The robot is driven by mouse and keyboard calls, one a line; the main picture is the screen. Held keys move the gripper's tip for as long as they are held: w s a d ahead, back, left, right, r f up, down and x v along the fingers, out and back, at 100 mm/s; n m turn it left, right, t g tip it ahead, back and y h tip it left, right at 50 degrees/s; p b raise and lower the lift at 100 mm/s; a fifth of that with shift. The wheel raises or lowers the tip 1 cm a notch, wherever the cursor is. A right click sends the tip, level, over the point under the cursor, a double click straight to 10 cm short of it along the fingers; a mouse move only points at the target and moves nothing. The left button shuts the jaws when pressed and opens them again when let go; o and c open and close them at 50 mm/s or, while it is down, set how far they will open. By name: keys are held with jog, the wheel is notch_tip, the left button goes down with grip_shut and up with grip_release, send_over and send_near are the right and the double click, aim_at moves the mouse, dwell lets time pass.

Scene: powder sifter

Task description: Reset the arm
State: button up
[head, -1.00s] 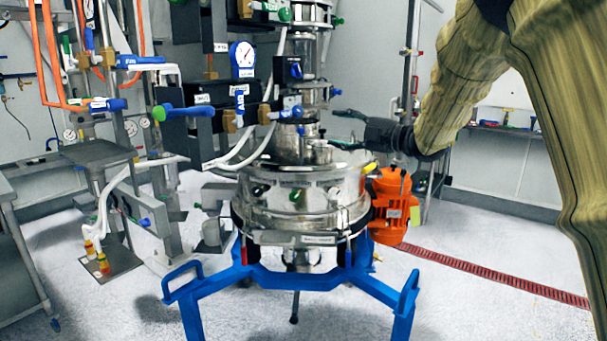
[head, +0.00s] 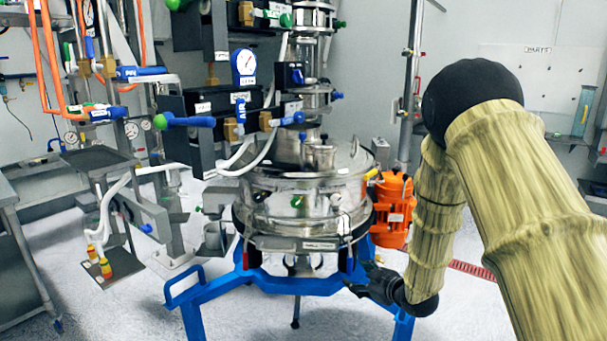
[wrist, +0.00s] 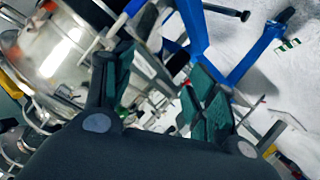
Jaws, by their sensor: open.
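My arm comes in from the right of the head view, bent at the elbow, with its forearm hanging down. My gripper (head: 368,284) is low in front of the blue stand's right side and points left. In the wrist view my gripper (wrist: 160,95) shows two dark green-padded fingers spread apart, with nothing between them. The steel sifter (head: 305,205) stands upright on its blue stand (head: 275,282), left of and above my gripper. The sifter also shows at the upper left of the wrist view (wrist: 60,45).
An orange motor (head: 392,210) sits on the sifter's right side, close to my forearm. Pipes, gauges and blue-handled valves (head: 190,120) fill the left. A grey stand (head: 98,158) is at the left. White floor (head: 470,310) is open at the lower right.

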jog(key=s+d+f+m+g+h+p, duration=0.1)
jog(key=s+d+f+m+g+h, duration=0.15)
jog(key=s+f, duration=0.8)
jog(key=s+d+f+m+g+h+p, duration=0.15)
jog(key=s+f+m, duration=0.25)
jog(key=s+f, duration=0.65)
jog(key=s+f+m+g, duration=0.1)
jog(key=s+f+g, duration=0.1)
jog(key=s, duration=0.8)
jog(key=s+d+f+m+g+h+p, duration=0.1)
jog(key=s+f+m+g, duration=0.1)
jog(key=s, duration=0.9)
jog(key=s+d+f+m+g+h, duration=0.1)
jog(key=s+f+m+g, duration=0.1)
jog(key=s, duration=0.9)
jog(key=shift+g, duration=0.9)
